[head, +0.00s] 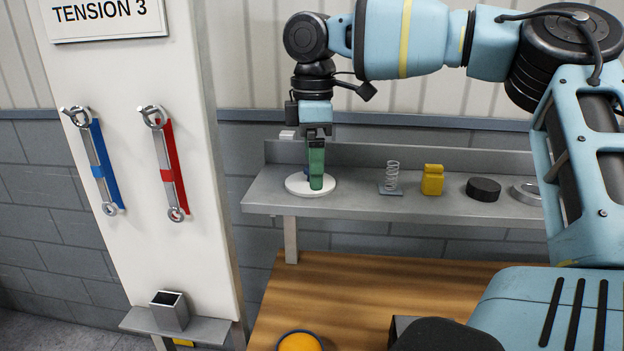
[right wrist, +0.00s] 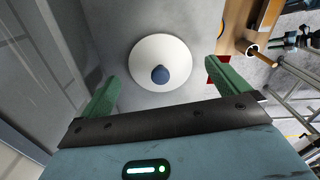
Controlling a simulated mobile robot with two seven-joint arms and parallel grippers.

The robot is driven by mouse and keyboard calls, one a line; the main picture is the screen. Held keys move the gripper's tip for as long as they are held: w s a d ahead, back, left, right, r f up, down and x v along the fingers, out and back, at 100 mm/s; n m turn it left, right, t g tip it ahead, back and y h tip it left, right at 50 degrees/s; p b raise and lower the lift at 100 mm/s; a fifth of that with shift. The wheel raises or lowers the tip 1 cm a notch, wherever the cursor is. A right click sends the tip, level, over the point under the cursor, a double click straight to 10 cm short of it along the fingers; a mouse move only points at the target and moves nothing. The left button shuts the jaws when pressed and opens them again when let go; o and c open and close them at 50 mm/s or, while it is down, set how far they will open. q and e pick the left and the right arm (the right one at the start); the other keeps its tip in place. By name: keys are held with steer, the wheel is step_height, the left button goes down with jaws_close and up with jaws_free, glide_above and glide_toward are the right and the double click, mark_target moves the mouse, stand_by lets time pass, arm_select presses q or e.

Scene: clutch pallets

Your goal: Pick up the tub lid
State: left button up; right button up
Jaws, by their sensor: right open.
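The tub lid (head: 296,184) is a flat white disc lying on the grey shelf at its left end. In the right wrist view the lid (right wrist: 145,55) shows a round dark blue knob (right wrist: 160,74) in its middle. My right gripper (head: 316,186) points straight down over the lid, its green fingers in front of the knob in the head view. In the right wrist view the fingers (right wrist: 160,80) stand wide apart on either side of the knob, with nothing between them touching. My left gripper is not in view.
On the shelf (head: 350,203) to the right stand a spring (head: 392,176), a yellow jar (head: 432,180), a black puck (head: 483,190) and a metal ring (head: 526,193). A wooden bench (head: 370,290) lies below. Two wrenches (head: 100,165) (head: 166,165) hang on the white post at left.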

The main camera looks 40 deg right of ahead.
step_height(320, 180, down, 2)
steer(key=c, duration=0.9)
steer(key=shift+r, duration=0.1)
steer(key=shift+w+r, duration=0.1)
steer(key=shift+r, duration=0.4)
steer(key=shift+s+a+r, duration=0.15)
steer(key=shift+s+r, duration=0.05)
steer(key=shift+r, duration=0.4)
steer(key=shift+s+a+r, duration=0.15)
steer(key=shift+r, duration=0.45)
steer(key=s+a, duration=0.3)
steer(key=s+a+r, duration=0.1)
steer(key=s+a, duration=0.3)
steer(key=s+a+b, duration=0.1)
steer(key=s+a, duration=0.2)
steer(key=s, duration=0.1)
steer(key=shift+a+r, duration=0.2)
